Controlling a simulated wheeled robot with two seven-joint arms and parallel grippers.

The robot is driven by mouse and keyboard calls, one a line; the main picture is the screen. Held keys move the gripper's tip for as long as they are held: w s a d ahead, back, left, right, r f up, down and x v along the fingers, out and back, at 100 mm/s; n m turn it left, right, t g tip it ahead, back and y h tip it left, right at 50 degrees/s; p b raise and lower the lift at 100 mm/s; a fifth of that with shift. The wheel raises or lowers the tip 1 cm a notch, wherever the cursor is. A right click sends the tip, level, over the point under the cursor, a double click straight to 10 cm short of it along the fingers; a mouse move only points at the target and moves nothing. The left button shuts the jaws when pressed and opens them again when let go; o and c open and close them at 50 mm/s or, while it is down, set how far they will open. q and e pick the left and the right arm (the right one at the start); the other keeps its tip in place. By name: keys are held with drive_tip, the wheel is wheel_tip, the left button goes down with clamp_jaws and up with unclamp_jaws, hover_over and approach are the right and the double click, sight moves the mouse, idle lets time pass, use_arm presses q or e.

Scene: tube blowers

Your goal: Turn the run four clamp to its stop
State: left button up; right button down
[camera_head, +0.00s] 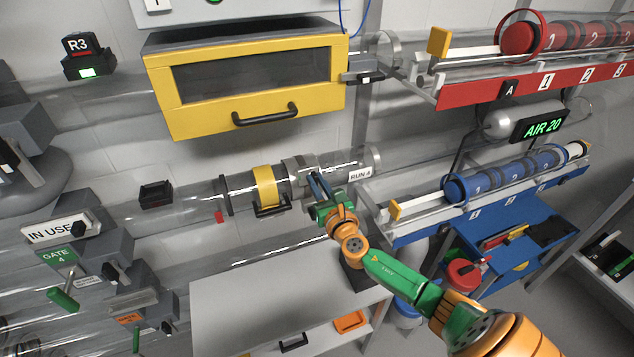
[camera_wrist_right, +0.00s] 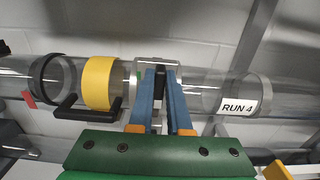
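The run four tube (camera_head: 190,203) is clear and crosses the head view; a RUN 4 label (camera_head: 361,174) is on it, also legible in the right wrist view (camera_wrist_right: 237,107). The run four clamp (camera_head: 299,170) is a grey, partly clear collar right of the yellow band (camera_head: 265,186). My right gripper (camera_head: 316,184) is at this collar from the front. In the right wrist view its two blue fingers (camera_wrist_right: 159,85) lie close on either side of a narrow dark piece at the collar, seemingly the clamp's handle. The fingers hide much of it. My left gripper is out of view.
The yellow band has a black handle (camera_head: 271,209) just left of my right gripper. A yellow-framed cabinet (camera_head: 250,85) hangs above. A pale bench (camera_head: 270,300) stands below. Blue (camera_head: 515,175) and red (camera_head: 535,80) racks are at right. Gate 4's green handle (camera_head: 63,298) is at lower left.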

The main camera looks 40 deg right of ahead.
drive_tip(key=shift+f, duration=0.1)
idle(0.3)
drive_tip(key=m+b, duration=0.1)
drive_tip(key=m, duration=0.2)
drive_tip(key=shift+d+f, duration=0.1)
drive_tip(key=shift+d, duration=0.05)
drive_tip(key=m+b, duration=0.1)
drive_tip(key=m, duration=0.4)
drive_tip(key=m+b, duration=0.1)
drive_tip(key=m, duration=0.3)
drive_tip(key=d+f+m, duration=0.1)
drive_tip(key=m, duration=0.4)
drive_tip(key=shift+s+m+b, duration=0.2)
drive_tip(key=shift+m+b, duration=0.1)
drive_tip(key=shift+b, duration=0.1)
drive_tip(key=shift+m, duration=0.3)
drive_tip(key=c, duration=0.9)
unclamp_jaws()
drive_tip(key=shift+o, duration=0.2)
